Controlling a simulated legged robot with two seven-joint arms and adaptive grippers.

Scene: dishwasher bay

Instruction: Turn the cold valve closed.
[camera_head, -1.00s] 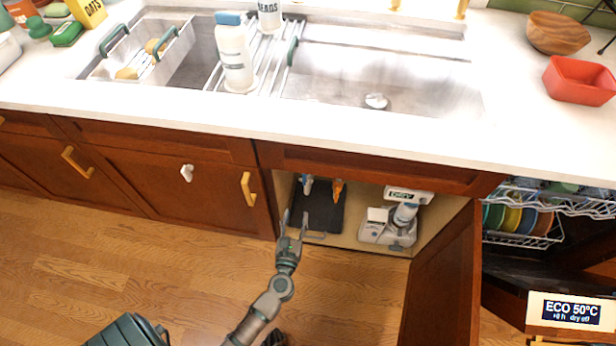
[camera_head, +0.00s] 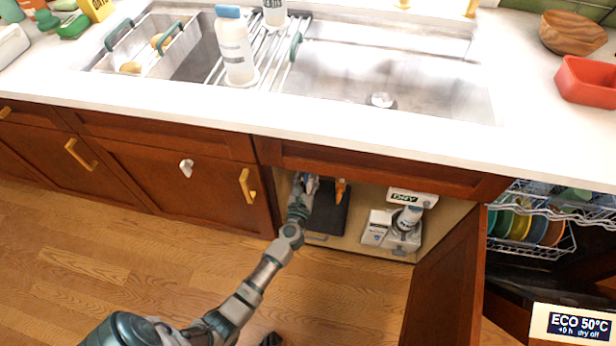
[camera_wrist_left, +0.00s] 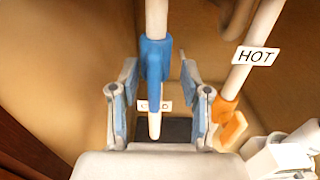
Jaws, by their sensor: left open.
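The cold valve (camera_wrist_left: 154,62) is blue and sits on a white vertical pipe in the left wrist view. A partly hidden label (camera_wrist_left: 153,106) is behind it. My left gripper (camera_wrist_left: 158,90) is open, with one finger on each side of the blue valve; I cannot tell whether either touches it. In the head view my left gripper (camera_head: 302,190) reaches into the open cabinet and hides most of the blue valve. The orange hot valve (camera_wrist_left: 229,125) is to the right, below a HOT label (camera_wrist_left: 256,56). My right gripper is not in view.
A dark mat (camera_head: 328,215) lies on the cabinet floor. The open cabinet door (camera_head: 445,285) and the dishwasher racks (camera_head: 530,225) are further right. The cabinet's side wall is close left of the gripper.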

